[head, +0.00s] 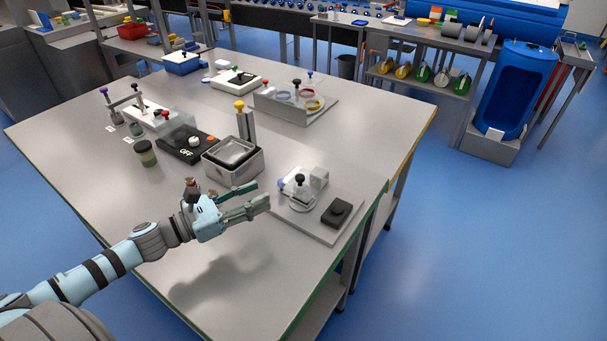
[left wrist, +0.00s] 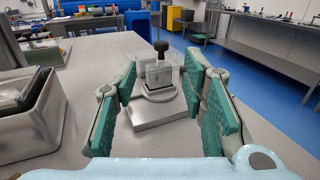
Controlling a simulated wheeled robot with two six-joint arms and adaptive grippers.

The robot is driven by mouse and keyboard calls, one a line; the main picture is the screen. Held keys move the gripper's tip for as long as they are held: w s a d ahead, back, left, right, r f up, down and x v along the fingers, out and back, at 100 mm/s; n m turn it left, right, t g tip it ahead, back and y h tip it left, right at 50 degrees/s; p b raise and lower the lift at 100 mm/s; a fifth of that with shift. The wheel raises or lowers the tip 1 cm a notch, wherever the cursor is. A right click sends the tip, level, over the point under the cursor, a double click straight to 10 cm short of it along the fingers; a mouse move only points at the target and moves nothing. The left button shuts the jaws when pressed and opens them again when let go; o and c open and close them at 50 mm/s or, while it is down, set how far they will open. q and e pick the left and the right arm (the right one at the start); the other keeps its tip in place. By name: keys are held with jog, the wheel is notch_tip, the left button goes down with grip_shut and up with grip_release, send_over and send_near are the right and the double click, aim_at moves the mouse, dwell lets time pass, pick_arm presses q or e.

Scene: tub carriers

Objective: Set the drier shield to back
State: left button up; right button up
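A small white device with a black knob (head: 299,180) stands on a grey base plate (head: 309,229) at the table's front right. A clear, box-like part (head: 319,177) shows beside the knob; I take it as the drier shield, but cannot be sure. In the left wrist view the device (left wrist: 159,76) sits straight ahead, with the clear part behind the knob (left wrist: 161,47). My left gripper (head: 263,194) is open and empty, a short way left of the device and pointing at it. It also shows in the left wrist view (left wrist: 164,72), fingers spread. My right gripper is out of view.
A black block (head: 336,212) sits on the same plate. A metal tub (head: 233,164) stands left of my gripper, with a black box marked OFF (head: 186,143) beyond it. Several other fixtures stand farther back. The table's front middle is bare.

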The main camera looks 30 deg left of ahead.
aim_at(300, 176)
pick_arm(q)
jog(key=p+x, duration=0.2)
jog(key=x, duration=0.9)
jog(key=shift+w+d+r+p, duration=0.15)
jog(key=shift+w+d+p, duration=0.1)
jog(key=shift+p, duration=0.15)
jog(key=shift+w+d, duration=0.25)
jog(key=shift+w, duration=0.1)
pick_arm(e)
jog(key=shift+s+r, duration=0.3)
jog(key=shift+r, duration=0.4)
pick_arm(q)
grip_shut()
